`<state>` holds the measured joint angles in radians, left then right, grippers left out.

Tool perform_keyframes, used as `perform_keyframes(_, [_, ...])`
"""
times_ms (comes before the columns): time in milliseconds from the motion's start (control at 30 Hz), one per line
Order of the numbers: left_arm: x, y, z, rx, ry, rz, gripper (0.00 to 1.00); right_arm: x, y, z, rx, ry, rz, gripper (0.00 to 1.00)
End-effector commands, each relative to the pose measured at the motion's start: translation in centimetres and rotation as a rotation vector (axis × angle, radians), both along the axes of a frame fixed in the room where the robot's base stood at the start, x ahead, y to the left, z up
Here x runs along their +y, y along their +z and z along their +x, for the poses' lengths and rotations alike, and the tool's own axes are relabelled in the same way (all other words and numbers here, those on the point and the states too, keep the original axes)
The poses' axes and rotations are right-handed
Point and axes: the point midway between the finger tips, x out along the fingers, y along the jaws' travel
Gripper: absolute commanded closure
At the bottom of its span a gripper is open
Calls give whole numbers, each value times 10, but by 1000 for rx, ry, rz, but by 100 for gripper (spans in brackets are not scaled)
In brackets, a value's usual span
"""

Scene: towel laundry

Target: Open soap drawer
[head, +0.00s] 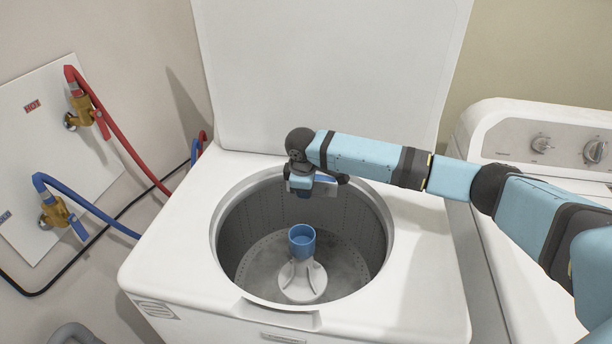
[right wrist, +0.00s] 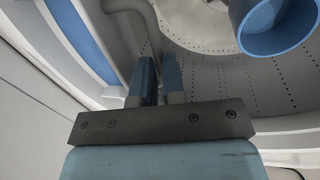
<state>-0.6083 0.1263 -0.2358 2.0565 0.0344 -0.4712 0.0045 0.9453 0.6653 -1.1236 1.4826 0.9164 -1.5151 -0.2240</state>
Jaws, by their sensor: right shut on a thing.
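The white top-load washer (head: 400,285) stands with its lid (head: 330,70) raised and its round drum (head: 245,235) open. My right arm comes in from the right over the drum's back rim. My right gripper (head: 299,187) is at the back inner edge of the opening, pointing down. In the right wrist view its two fingers (right wrist: 160,70) are close together, shut on a thin part by a grey curved bar (right wrist: 148,22), which looks like a handle. A blue and white curved piece (right wrist: 75,40) lies beside them. I cannot clearly make out the soap drawer. My left gripper is not in view.
A blue cup (head: 302,245) tops the agitator (head: 302,282) in the drum's middle; the cup also shows in the right wrist view (right wrist: 275,28). Red (head: 130,150) and blue (head: 85,208) hoses run at left. A white dryer (head: 520,260) stands at right.

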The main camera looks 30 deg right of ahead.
Motion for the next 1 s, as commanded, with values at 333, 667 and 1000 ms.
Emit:
perform_keyframes(333, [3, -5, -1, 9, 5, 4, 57, 2, 0, -3, 0, -1, -1, 88])
perform_keyframes(667, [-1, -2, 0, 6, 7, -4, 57, 2, 0, -3, -1, -1, 0, 64])
perform_keyframes(1000, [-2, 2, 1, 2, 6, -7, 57, 6, 38, -8, -4, 1, 1, 64])
